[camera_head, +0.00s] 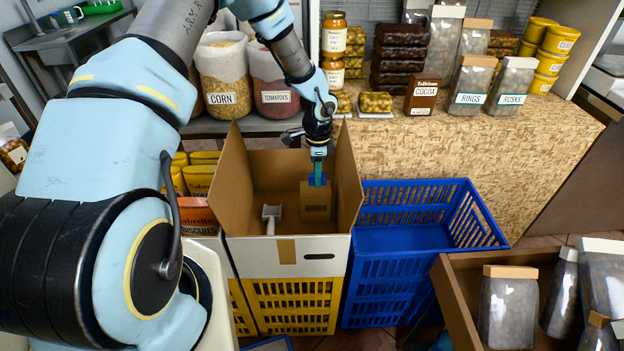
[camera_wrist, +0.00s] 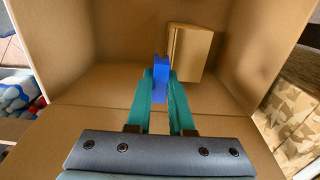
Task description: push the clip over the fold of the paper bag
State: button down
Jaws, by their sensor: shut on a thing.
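My gripper (camera_head: 318,176) points down into an open cardboard box (camera_head: 292,249). Its teal fingers also show in the wrist view (camera_wrist: 160,78), shut on a blue clip (camera_wrist: 161,92). The clip sticks out between and past the fingertips. A brown paper bag (camera_head: 316,209) with a folded top stands upright in the box, below my gripper in the head view. In the wrist view the bag (camera_wrist: 193,54) lies just beyond and to the right of the clip. I cannot tell whether the clip touches the fold.
A white scoop (camera_head: 270,216) is in the box, left of the bag. The box walls (camera_head: 346,185) rise close around my gripper. An empty blue crate (camera_head: 408,240) stands to the right, and a counter with jars and bags (camera_head: 470,150) is behind.

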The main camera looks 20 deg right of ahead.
jog(key=shift+w+d+f+b, duration=0.1)
jog(key=shift+w+f+b, duration=0.25)
jog(key=shift+f, duration=0.4)
jog(key=shift+w+d+f+b, duration=0.1)
jog(key=shift+w+f+b, duration=0.2)
jog(key=shift+f+b, duration=0.35)
jog(key=shift+w+f+b, duration=0.25)
jog(key=shift+w+f, duration=0.05)
jog(key=shift+f, duration=0.6)
jog(key=shift+f+b, duration=0.9)
jog(key=shift+f, duration=0.15)
dwell(1.9)
jog(key=c, duration=0.7)
grip_release()
jog(key=shift+o, duration=0.2)
jog(key=o, duration=0.5)
jog(key=shift+r, duration=0.1)
